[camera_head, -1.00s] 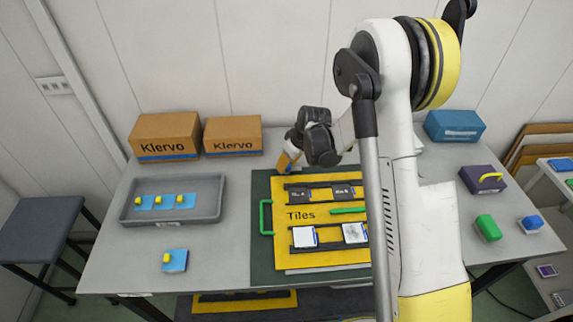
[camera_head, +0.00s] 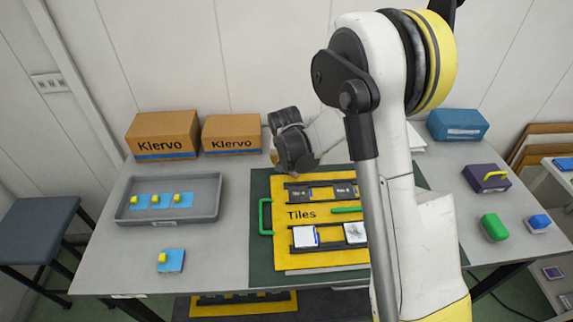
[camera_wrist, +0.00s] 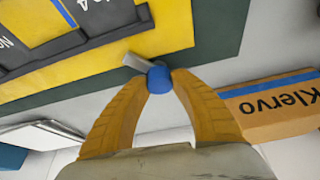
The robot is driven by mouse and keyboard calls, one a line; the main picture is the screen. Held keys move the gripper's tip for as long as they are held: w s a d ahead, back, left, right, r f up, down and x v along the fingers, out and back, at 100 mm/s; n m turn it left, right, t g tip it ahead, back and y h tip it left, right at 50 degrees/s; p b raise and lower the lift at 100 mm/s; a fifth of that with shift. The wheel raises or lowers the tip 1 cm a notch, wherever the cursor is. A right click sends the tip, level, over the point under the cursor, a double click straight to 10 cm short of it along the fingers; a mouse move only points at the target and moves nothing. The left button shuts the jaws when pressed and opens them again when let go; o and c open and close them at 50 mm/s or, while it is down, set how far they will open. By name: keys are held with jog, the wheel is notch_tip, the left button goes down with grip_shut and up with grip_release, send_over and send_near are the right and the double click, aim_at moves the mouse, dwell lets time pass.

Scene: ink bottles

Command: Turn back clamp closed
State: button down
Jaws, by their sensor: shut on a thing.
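The clamp shows in the wrist view as a short grey lever (camera_wrist: 136,62) with a round blue knob (camera_wrist: 159,81), at the edge of the yellow board (camera_wrist: 170,28). My gripper (camera_wrist: 158,76) has its two orange fingers closed around the blue knob. In the head view my gripper (camera_head: 274,157) is at the back left edge of the yellow "Tiles" board (camera_head: 330,260), mostly hidden behind my wrist. The clamp itself cannot be made out there. Dark rails hold black cards (camera_head: 298,193) at the back and white tiles (camera_head: 304,237) in front.
The board lies on a dark green mat (camera_head: 260,262). Two Klervo boxes (camera_head: 162,133) (camera_head: 232,134) stand at the back left. A grey tray (camera_head: 125,213) with blue pieces is left. My arm covers the board's right side.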

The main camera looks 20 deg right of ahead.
jog(key=m+h, duration=0.1)
jog(key=m, duration=0.2)
jog(key=shift+m+g+b, duration=0.3)
jog(key=shift+m+g+h, duration=0.6)
jog(key=shift+m+h, duration=0.1)
jog(key=shift+m, duration=1.3)
jog(key=c, duration=1.1)
grip_release()
jog(key=shift+o, duration=0.2)
jog(key=v, duration=1.2)
